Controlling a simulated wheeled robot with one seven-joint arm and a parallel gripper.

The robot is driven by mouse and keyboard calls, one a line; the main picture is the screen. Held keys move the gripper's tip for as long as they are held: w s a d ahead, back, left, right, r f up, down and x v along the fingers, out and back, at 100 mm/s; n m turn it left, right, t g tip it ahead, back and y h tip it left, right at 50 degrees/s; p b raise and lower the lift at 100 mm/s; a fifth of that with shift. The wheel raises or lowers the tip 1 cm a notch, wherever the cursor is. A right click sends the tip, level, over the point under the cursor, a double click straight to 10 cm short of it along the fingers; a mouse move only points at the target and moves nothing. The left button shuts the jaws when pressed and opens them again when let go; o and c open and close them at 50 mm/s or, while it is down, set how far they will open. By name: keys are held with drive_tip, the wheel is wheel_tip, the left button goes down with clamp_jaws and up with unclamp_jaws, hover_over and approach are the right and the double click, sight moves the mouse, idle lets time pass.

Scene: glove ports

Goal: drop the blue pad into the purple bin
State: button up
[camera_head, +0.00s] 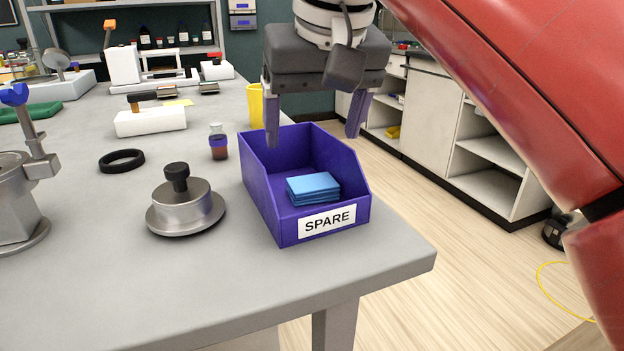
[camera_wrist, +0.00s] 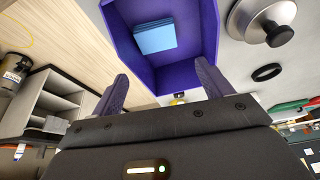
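The purple bin (camera_head: 257,203) stands near the right end of the grey bench, with a white SPARE label on its front. The blue pad (camera_head: 313,185) lies inside it on the bin floor, towards the front, and looks like a small stack of layers. My gripper (camera_head: 314,134) is above the back part of the bin, its two fingers wide apart with nothing between them. In the wrist view my gripper (camera_wrist: 162,78) is open below the bin (camera_wrist: 196,75) in the picture, and the blue pad (camera_wrist: 155,36) shows inside the bin, apart from the fingers.
A metal lid with a black knob (camera_head: 185,208) sits left of the bin. A small vial (camera_head: 218,142), a black ring (camera_head: 121,161) and a yellow container (camera_head: 256,105) stand nearby. The bench edge (camera_head: 400,262) is close to the bin's right.

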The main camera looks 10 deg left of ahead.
drive_tip(key=p+v, duration=0.2)
drive_tip(key=v, duration=0.5)
drive_tip(key=shift+s+r, duration=0.15)
drive_tip(key=shift+r, duration=0.2)
drive_tip(key=shift+d, duration=0.1)
